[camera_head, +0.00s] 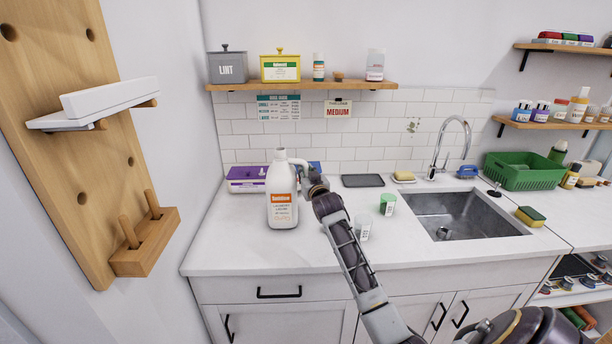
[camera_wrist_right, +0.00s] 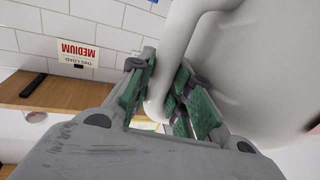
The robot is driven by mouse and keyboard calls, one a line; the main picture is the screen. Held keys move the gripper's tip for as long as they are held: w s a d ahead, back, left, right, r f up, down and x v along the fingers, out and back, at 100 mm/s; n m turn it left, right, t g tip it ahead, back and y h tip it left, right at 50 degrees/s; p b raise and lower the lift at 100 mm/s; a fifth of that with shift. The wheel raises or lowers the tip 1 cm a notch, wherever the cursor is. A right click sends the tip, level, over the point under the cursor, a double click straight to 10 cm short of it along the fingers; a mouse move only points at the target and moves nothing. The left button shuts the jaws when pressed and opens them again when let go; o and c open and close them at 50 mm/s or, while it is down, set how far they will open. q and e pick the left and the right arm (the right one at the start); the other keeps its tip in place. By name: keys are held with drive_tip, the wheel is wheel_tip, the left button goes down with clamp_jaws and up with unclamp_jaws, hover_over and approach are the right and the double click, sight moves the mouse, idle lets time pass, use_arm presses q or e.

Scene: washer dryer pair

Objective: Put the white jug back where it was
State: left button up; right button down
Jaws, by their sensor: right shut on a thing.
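The white jug (camera_head: 281,204) has an orange label and stands upright over the left part of the counter, in front of the tiled wall. I cannot tell whether its base touches the counter. My right gripper (camera_head: 306,178) reaches it from the right and is shut on its handle. In the right wrist view, the green finger pads of the gripper (camera_wrist_right: 162,103) are on both sides of the white handle (camera_wrist_right: 182,45), and the jug's body (camera_wrist_right: 262,75) fills the right side. My left gripper is out of view.
A purple-lidded box (camera_head: 246,179) is behind the jug to the left. A clear cup (camera_head: 363,228) and a green-topped cup (camera_head: 388,204) stand right of my gripper, before the sink (camera_head: 462,216). A wooden shelf (camera_head: 350,86) holds tins above. The counter's front left is clear.

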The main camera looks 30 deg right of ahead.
drive_tip(key=shift+f, duration=0.25)
drive_tip(key=c, duration=1.3)
unclamp_jaws()
drive_tip(key=shift+f, duration=0.1)
drive_tip(key=shift+r+b+v, duration=0.1)
drive_tip(key=shift+b+v, duration=0.15)
drive_tip(key=shift+v, duration=2.8)
drive_tip(key=shift+r+b+v, duration=0.15)
drive_tip(key=shift+b+v, duration=0.05)
drive_tip(key=shift+v, duration=2.8)
